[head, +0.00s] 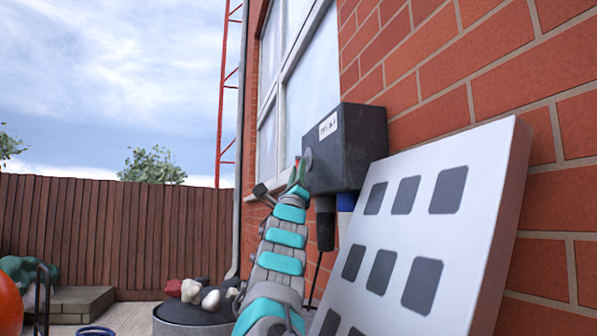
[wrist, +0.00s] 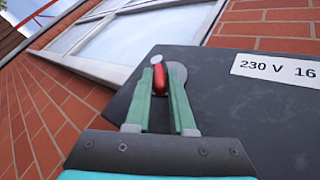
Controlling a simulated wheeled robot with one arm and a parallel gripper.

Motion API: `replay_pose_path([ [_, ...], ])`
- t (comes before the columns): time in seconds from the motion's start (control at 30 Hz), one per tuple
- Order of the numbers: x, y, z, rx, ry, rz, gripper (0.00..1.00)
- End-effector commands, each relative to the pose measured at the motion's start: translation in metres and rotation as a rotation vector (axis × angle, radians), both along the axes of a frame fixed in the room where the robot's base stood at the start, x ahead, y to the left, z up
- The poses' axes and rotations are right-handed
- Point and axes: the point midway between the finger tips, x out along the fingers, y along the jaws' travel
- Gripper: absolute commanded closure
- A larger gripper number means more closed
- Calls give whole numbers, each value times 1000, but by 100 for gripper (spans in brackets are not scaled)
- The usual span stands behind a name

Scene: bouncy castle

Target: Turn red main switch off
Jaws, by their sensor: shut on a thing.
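The red main switch (wrist: 160,81) sits on a round grey mount (wrist: 178,72) on the face of a dark box in the wrist view. My gripper (wrist: 164,68) has its two green fingers on either side of the red switch, shut on it. The dark switch box (head: 350,145) is fixed to the brick wall in the head view, with a white label (head: 328,126). In the wrist view the label (wrist: 278,68) reads "230 V 16". In the head view my gripper (head: 300,172) reaches the box's left face, and the switch is mostly hidden there.
A large white panel (head: 505,200) with dark squares leans against the brick wall (head: 430,50), right of my arm. A black plug and a blue one (head: 346,201) hang under the box. A window (head: 300,75) is behind it. A round tub (head: 190,322) holding rocks stands left of my arm.

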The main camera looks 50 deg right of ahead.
Motion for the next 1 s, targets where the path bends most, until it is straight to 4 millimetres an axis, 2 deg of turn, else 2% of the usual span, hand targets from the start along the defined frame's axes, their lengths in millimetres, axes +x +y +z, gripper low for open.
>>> replay_pose_path([
  [0.13,1,0,-2,1,2,2,100],
  [0.17,1,0,-2,1,2,2,75],
  [0.4,1,0,-1,1,2,1,49],
  [0.73,-1,1,-3,0,2,-1,49],
  [1.0,-9,14,-21,-5,3,-5,49],
])
